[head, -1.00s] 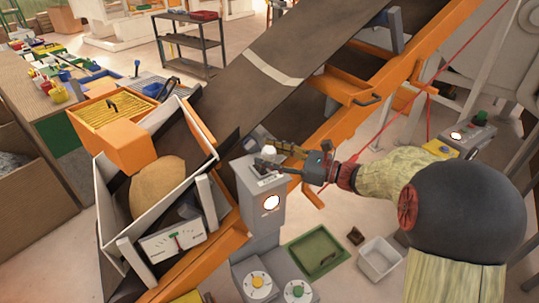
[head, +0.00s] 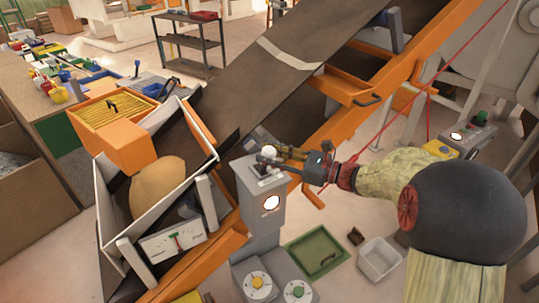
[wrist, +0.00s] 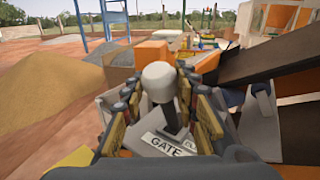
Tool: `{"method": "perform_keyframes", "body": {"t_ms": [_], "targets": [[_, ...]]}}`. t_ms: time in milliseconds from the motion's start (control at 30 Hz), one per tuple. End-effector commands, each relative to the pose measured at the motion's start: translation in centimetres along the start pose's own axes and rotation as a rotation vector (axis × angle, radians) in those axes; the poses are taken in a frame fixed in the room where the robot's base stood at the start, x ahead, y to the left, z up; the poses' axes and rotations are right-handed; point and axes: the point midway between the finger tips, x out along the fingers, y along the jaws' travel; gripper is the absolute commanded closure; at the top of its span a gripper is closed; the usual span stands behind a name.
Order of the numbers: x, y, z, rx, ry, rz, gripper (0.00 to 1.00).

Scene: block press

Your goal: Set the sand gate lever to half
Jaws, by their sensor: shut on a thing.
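The sand gate lever has a white ball knob (head: 267,152) on a dark stem and stands on a grey post (head: 262,200) beside the hopper. In the wrist view the lever's knob (wrist: 159,82) is between my fingers, above a plate (wrist: 168,145) reading "GATE". My gripper (head: 280,153) is shut on the lever; it also shows in the wrist view (wrist: 165,110). The rest of the plate's marks are hidden or too small to read, so I cannot tell the exact setting. Sand (head: 158,186) is heaped in the white-walled hopper (head: 118,232).
The dark conveyor belt (head: 290,75) with orange rails rises behind my gripper.

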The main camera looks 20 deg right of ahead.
Motion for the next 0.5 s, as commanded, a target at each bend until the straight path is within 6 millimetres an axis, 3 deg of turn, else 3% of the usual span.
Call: {"method": "perform_keyframes", "body": {"t_ms": [500], "targets": [[0.77, -0.60, 0.91, 0.040, 0.055, 0.002, 1.00]]}}
